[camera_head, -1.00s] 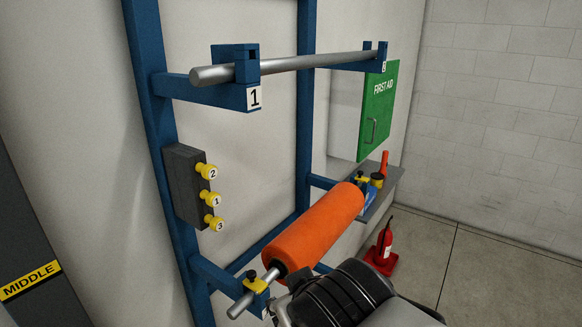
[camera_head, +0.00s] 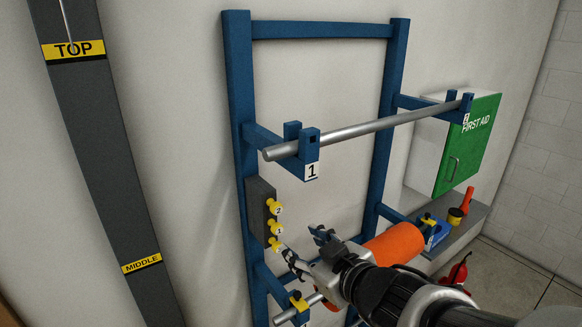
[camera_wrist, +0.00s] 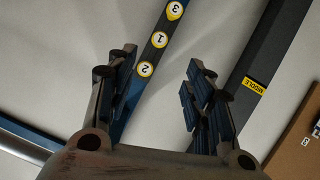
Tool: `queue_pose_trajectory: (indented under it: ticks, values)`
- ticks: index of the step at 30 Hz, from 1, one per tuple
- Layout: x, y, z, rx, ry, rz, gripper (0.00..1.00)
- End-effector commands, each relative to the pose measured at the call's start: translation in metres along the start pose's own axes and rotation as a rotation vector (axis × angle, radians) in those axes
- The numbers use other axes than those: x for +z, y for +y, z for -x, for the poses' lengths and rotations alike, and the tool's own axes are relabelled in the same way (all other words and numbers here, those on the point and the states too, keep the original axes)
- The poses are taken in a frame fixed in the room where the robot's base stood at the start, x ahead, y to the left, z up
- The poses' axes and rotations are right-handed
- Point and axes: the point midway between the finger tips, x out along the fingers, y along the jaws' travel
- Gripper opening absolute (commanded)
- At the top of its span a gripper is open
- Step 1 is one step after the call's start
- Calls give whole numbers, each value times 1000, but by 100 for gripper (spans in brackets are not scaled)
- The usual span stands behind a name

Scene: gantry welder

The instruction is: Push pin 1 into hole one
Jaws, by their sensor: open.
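Pin 1 (camera_head: 275,228) is a yellow knob marked 1, the middle of three in a dark grey block (camera_head: 258,205) on the left blue post. In the wrist view, pin 1 (camera_wrist: 160,40) shows between pin 3 (camera_wrist: 174,10) and pin 2 (camera_wrist: 145,69). My gripper (camera_head: 305,245) is open and empty, to the right of the pins in the head view and apart from them. It also shows in the wrist view (camera_wrist: 158,65), with the pin row beyond its fingers. The bracket marked 1 (camera_head: 310,155) has a dark opening in its upright tab.
A steel bar (camera_head: 370,127) rests across the upper brackets. An orange roll (camera_head: 394,244) on a lower bar lies behind my arm. A green first aid cabinet (camera_head: 468,145) and a shelf (camera_head: 470,222) are at the right. A dark column (camera_head: 105,180) stands left.

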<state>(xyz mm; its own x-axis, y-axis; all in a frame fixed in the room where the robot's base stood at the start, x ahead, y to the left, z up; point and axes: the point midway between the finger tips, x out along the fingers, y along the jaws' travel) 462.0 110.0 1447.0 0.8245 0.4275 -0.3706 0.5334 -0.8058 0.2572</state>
Motion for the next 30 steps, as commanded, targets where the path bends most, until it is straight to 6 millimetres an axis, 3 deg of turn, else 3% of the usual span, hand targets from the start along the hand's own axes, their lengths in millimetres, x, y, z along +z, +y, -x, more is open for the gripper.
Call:
queue_pose_trajectory:
  ticks: [8,21,30]
  values:
    - [-4,0,-24,-5,-5,-4,48]
    - [0,0,-110,0,-2,1,48]
    - [0,1,-140,2,-1,0,48]
